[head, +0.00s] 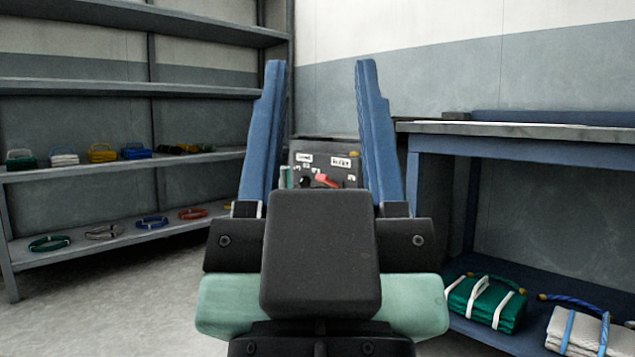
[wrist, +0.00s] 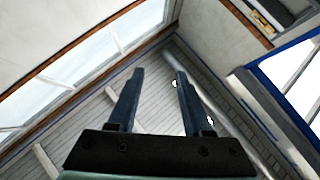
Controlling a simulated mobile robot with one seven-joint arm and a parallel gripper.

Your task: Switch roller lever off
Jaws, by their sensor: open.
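A dark control panel (head: 338,172) stands beyond my gripper in the head view, seen between its fingers. It has two small white labels; the right one (head: 341,162) seems to read "Roller". A red lever (head: 327,181) shows below the labels, tilted, with a black knob (head: 305,182) to its left. The panel's lower part is hidden behind my gripper's body. My gripper (head: 319,66) is raised and open, its two blue fingers spread with nothing between them. It appears apart from the panel. It also shows open in the wrist view (wrist: 157,72).
A grey shelf unit (head: 75,172) with coiled ropes and folded bundles stands on the left. A blue workbench (head: 530,131) is on the right, with net bundles (head: 487,303) on its lower shelf. Clear floor (head: 130,295) lies at left. The wrist view shows windows (wrist: 95,60) and slatted surfaces.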

